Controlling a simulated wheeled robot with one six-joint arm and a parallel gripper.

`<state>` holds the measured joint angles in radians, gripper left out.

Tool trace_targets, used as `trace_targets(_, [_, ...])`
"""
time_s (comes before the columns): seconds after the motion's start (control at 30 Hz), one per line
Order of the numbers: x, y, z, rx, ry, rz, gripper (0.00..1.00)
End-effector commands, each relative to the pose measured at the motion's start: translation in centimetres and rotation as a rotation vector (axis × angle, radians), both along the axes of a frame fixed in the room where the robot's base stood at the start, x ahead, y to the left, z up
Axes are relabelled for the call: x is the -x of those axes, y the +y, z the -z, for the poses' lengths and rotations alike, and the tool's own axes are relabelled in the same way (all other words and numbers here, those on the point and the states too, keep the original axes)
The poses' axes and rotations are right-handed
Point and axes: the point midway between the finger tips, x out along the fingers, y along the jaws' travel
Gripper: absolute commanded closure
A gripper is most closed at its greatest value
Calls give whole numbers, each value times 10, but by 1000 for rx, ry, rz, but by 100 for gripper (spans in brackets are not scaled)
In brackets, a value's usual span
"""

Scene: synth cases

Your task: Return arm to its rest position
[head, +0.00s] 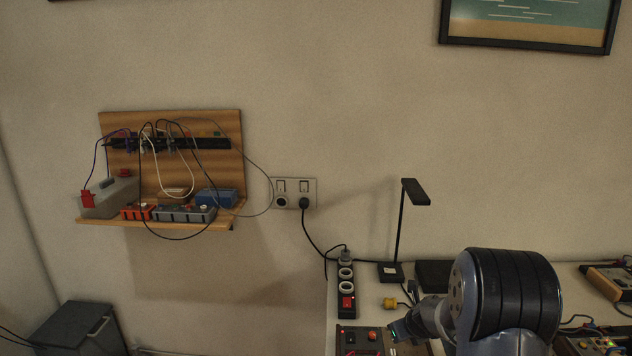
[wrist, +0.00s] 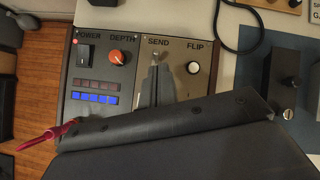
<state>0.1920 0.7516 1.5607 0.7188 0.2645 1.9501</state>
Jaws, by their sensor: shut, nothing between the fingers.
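My gripper (wrist: 156,68) shows in the wrist view as two dark fingers side by side, shut with nothing between them. The panel has a black rocker switch (wrist: 86,53), an orange knob (wrist: 118,57) and a pale knob (wrist: 193,67). In the head view my arm (head: 505,300) is low at the right, reaching over the worktable with its end beside the panel (head: 358,338). The fingertips are not clear there.
A power strip (head: 346,290) and a thin black desk lamp (head: 402,225) stand left of my arm. A wooden wall shelf (head: 150,222) with boxes and hanging cables is at the left. A pink-red item (wrist: 50,136) pokes out near the panel's lower left.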

Motion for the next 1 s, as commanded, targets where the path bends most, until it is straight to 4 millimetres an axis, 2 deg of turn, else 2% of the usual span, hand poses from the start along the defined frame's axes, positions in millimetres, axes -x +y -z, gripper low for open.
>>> trace_targets(0.03, [1,1,6,1,-5,0,100])
trace_targets(0.83, [14,7,30,4,-66,2,100])
trace_targets(0.9, [21,6,13,4,-69,2,100])
trace_targets(1.0, [31,5,2,3,-68,2,100])
